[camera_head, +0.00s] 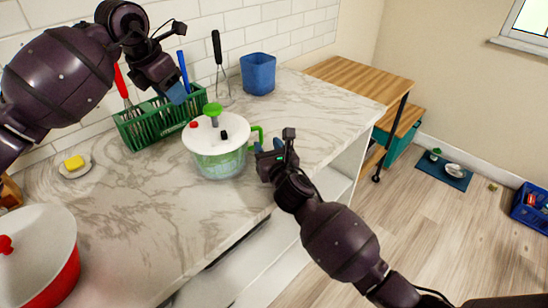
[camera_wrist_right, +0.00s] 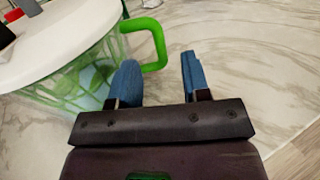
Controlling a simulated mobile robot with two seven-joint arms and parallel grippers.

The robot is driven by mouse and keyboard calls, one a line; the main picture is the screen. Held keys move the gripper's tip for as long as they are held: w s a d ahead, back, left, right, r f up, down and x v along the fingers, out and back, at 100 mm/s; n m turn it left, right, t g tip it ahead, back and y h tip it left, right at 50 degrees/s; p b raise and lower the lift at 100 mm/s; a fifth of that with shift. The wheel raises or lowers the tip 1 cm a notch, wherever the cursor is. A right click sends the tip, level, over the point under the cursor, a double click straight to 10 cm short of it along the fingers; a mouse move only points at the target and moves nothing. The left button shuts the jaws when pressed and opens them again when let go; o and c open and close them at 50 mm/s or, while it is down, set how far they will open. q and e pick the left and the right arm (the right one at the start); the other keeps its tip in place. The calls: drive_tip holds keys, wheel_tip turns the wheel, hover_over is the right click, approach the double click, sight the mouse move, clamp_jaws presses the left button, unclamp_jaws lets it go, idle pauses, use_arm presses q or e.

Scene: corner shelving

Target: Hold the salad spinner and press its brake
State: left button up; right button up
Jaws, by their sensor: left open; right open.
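The salad spinner (camera_head: 219,163) stands upright on the marble counter, with a clear bowl and a white lid. On the lid are a green knob (camera_head: 212,109), a red button (camera_head: 194,124) and a black button (camera_head: 224,135). Its green side handle (camera_head: 259,133) points right; in the right wrist view the handle (camera_wrist_right: 160,45) lies just beyond the blue fingertips. My right gripper (camera_head: 266,150) is open beside the bowl and handle, and it also shows in the right wrist view (camera_wrist_right: 160,80). My left gripper (camera_head: 176,95) is above the green rack, behind and left of the lid; its finger gap is hard to see.
A green rack (camera_head: 140,132) with utensils stands behind the spinner, and a blue cup (camera_head: 258,74) is at the back. A red pot with a white lid (camera_head: 35,258) is at front left. A yellow sponge (camera_head: 74,162) sits on a dish. The counter's front edge is near my right arm.

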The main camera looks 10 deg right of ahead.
sight(262, 137)
drive_tip(key=shift+w+a, duration=0.15)
drive_tip(key=shift+w, duration=0.85)
drive_tip(key=shift+w+a, duration=0.15)
drive_tip(key=shift+w, duration=0.85)
drive_tip(key=shift+c, duration=0.3)
clamp_jaws()
drive_tip(key=shift+c, duration=0.5)
unclamp_jaws()
